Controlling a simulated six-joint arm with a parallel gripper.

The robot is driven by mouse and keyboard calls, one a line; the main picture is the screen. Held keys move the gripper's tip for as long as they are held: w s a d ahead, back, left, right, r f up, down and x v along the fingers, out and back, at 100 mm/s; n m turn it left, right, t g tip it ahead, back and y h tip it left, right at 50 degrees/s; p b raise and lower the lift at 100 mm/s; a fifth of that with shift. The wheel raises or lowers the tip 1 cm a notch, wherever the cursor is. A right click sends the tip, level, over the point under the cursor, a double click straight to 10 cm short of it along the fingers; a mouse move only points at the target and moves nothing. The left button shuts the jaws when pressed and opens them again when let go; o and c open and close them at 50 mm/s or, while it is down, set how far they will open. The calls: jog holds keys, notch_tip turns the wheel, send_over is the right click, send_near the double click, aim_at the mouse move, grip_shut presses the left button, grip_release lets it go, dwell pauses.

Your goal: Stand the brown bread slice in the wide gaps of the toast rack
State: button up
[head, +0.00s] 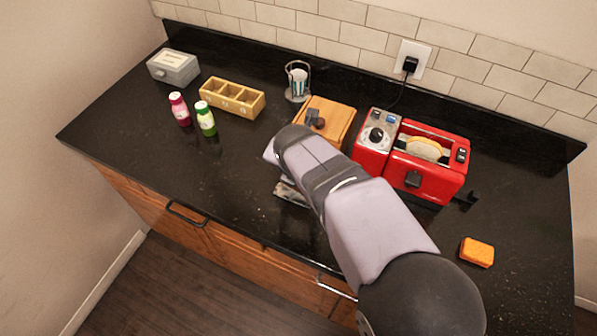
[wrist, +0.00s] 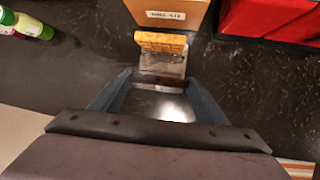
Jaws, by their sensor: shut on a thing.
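My arm hides the slice in the head view.
A wooden box (head: 327,120) and a red toaster (head: 424,178) holding a pale slice stand behind. A divided wooden box (head: 232,97), two bottles (head: 193,112) and a grey box (head: 174,68) stand left. An orange sponge (head: 477,252) lies right. The front-left counter is clear.

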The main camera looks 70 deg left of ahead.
jog(key=shift+f, duration=0.9)
jog(key=o, duration=1.1)
jog(key=shift+r, duration=0.1)
notch_tip(320, 180, up, 9)
jog(key=p, duration=0.8)
jog(key=shift+p, duration=0.35)
jog(key=shift+w, duration=0.1)
